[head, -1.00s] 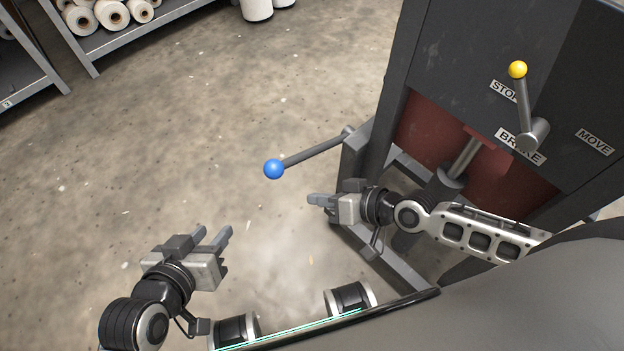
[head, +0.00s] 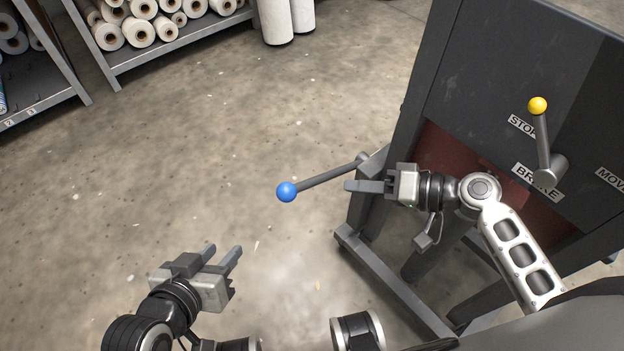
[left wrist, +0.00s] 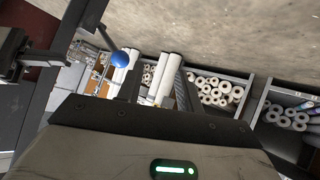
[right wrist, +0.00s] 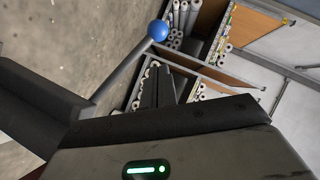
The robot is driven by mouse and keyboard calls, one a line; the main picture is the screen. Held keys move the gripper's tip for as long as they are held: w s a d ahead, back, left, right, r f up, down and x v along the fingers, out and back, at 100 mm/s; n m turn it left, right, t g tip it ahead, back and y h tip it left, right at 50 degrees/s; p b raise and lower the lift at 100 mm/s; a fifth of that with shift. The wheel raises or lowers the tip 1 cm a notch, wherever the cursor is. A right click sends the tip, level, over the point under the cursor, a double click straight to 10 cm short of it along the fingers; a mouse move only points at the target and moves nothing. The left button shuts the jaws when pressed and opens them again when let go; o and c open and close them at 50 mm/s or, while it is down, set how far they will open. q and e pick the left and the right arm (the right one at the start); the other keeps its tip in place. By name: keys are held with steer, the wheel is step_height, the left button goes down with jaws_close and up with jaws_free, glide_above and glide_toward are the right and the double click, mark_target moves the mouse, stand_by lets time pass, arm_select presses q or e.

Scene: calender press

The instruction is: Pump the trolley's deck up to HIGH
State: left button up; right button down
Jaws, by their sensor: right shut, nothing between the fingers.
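The trolley (head: 470,80) is a dark grey body with a red panel at the right of the head view. Its pump handle is a grey bar (head: 328,175) with a blue ball (head: 287,192) at the end, sticking out to the left. The blue ball also shows in the left wrist view (left wrist: 124,61) and the right wrist view (right wrist: 158,30). My right gripper (head: 349,186) is shut and empty, just below the bar near its root; I cannot tell whether it touches. My left gripper (head: 225,256) is open and empty, below and left of the ball.
A yellow-knobbed lever (head: 543,140) stands by labels reading STOP, BRAKE and MOVE. Steel feet (head: 395,285) reach out under the trolley. Shelves with white rolls (head: 140,35) and two standing rolls (head: 275,20) are at the back. The floor between is clear.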

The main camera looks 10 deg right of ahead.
mark_target(310, 183)
arm_select(q)
steer(key=shift+d+r+b, duration=0.2)
steer(key=shift+r+b, duration=0.1)
steer(key=shift+b, duration=0.3)
arm_select(e)
steer(key=shift+x, duration=5.05)
steer(key=shift+f, duration=0.15)
